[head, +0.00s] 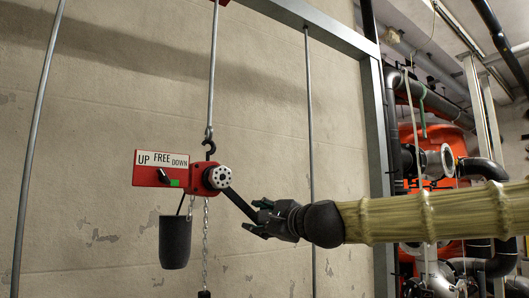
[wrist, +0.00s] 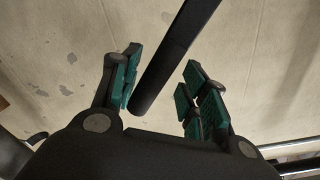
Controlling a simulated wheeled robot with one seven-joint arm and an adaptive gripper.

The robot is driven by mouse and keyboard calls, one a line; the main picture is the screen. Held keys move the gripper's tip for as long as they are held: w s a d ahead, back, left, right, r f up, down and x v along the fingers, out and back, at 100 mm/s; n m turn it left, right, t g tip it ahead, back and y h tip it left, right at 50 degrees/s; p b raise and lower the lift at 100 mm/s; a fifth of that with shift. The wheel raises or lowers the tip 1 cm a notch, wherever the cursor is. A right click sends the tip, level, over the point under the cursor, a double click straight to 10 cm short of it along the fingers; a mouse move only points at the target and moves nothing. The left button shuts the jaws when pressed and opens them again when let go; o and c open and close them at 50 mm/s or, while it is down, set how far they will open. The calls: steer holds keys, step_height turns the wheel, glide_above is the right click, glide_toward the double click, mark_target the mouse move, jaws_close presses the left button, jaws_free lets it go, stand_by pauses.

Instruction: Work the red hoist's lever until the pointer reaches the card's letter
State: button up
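The red hoist (head: 207,178) hangs from a hook on a rod, left of centre in the head view. Its plate reads UP, FREE and DOWN. A small black selector (head: 163,176) sits below these words, with a green patch beside it. The black lever (head: 238,205) slopes down to the right from the hoist's hub. My gripper (head: 256,217) is at the lever's lower end. In the wrist view the lever (wrist: 170,60) comes down between my two green-padded fingers, with gaps on both sides, so they are open. No lettered card or its pointer can be made out.
A dark container (head: 175,242) hangs under the hoist's left side, and a chain (head: 205,240) hangs below the hoist. A grey steel frame (head: 376,120) stands to the right, with pipes and a red tank behind it. A worn, pale wall is behind the hoist.

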steer(key=r, duration=0.1)
steer(key=r+p, duration=0.1)
steer(key=d+r+n+p, duration=0.1)
steer(key=shift+w+d, duration=0.1)
steer(key=shift+w, duration=0.3)
steer(key=shift+w+d, duration=0.1)
steer(key=shift+n, duration=0.9)
steer(key=r+p, duration=0.2)
steer(key=d+r+p, duration=0.1)
steer(key=r, duration=0.1)
steer(key=shift+w, duration=0.3)
steer(key=shift+f, duration=0.1)
